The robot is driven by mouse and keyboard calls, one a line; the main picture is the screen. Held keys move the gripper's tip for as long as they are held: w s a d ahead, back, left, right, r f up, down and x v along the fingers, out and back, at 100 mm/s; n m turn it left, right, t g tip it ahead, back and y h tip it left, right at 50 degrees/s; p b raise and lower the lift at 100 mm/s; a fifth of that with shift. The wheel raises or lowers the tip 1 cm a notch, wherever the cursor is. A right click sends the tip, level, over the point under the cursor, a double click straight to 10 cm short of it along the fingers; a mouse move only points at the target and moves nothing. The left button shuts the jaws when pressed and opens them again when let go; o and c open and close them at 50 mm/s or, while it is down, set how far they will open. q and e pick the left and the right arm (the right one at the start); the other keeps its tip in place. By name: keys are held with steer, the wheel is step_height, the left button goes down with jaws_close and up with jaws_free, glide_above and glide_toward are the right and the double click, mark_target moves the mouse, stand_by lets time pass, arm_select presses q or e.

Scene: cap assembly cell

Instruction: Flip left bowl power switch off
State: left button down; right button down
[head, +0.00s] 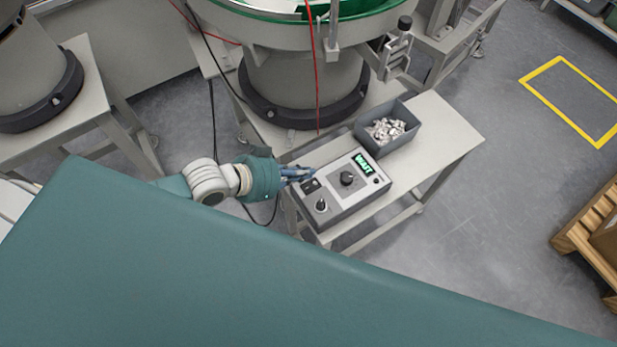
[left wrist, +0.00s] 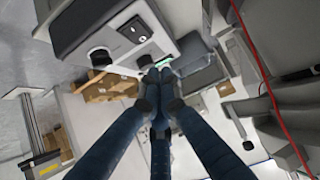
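The control box (head: 345,192) stands on the small table below the bowl feeder in the head view. It has a lit green display reading "WAIT" (head: 362,164), two black knobs (head: 347,178) and a dark switch (head: 310,186) at its left edge. My left gripper (head: 303,173) is at the box's upper left edge, close to the switch; I cannot tell if it touches. In the left wrist view the fingers (left wrist: 158,75) come together at the tips with nothing seen between them. The box (left wrist: 95,25) shows there at upper left. My right gripper is not in view.
A grey bin (head: 377,143) of metallic parts sits behind the box on the table (head: 440,135). The feeder (head: 300,80) with its green-lined bowl stands behind. Red and black cables hang near my left arm. A wooden pallet (head: 590,240) lies at far right; the floor between is clear.

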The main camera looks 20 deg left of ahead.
mark_target(315, 182)
arm_select(q)
steer(key=shift+w+d+f, duration=0.15)
steer(key=shift+f, duration=0.6)
steer(key=shift+w+d+f, duration=0.1)
steer(key=shift+w+f, duration=0.1)
steer(key=shift+f, duration=0.6)
steer(key=shift+w+d+f, duration=0.15)
steer(key=shift+f, duration=0.6)
steer(key=shift+w+d+f, duration=0.1)
steer(key=shift+w+f, duration=0.05)
steer(key=shift+f, duration=0.2)
steer(key=shift+w+d+r+p, duration=0.1)
steer(key=shift+w+d+p, duration=0.25)
steer(key=shift+w+d, duration=0.25)
steer(key=shift+a, duration=0.1)
